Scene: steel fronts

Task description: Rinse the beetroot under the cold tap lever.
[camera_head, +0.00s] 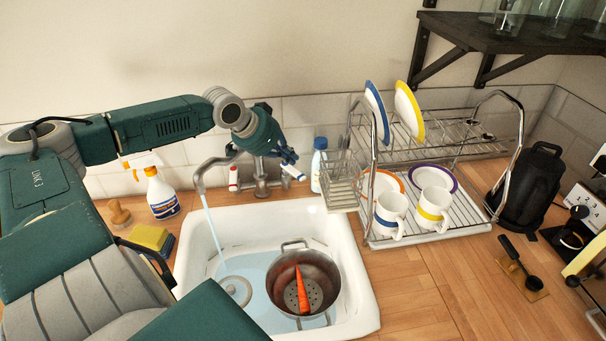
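The tap (213,163) stands behind the white sink (355,290), and a stream of water (213,235) runs from its spout into the basin. It has a red-marked lever (233,178) on the left and a white, blue-marked cold lever (292,172) on the right. My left gripper (287,157) is right at the cold lever; whether its fingers touch or grip it is unclear. A metal colander (325,270) in the sink holds an orange, carrot-like vegetable (302,290). The stream falls to the left of the colander. I see no beetroot. My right gripper is out of view.
A dish rack (470,222) with plates and mugs stands right of the sink. A blue-capped bottle (318,165) is behind the sink. A spray bottle (161,195), brush (119,213) and sponge (148,237) are on the left.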

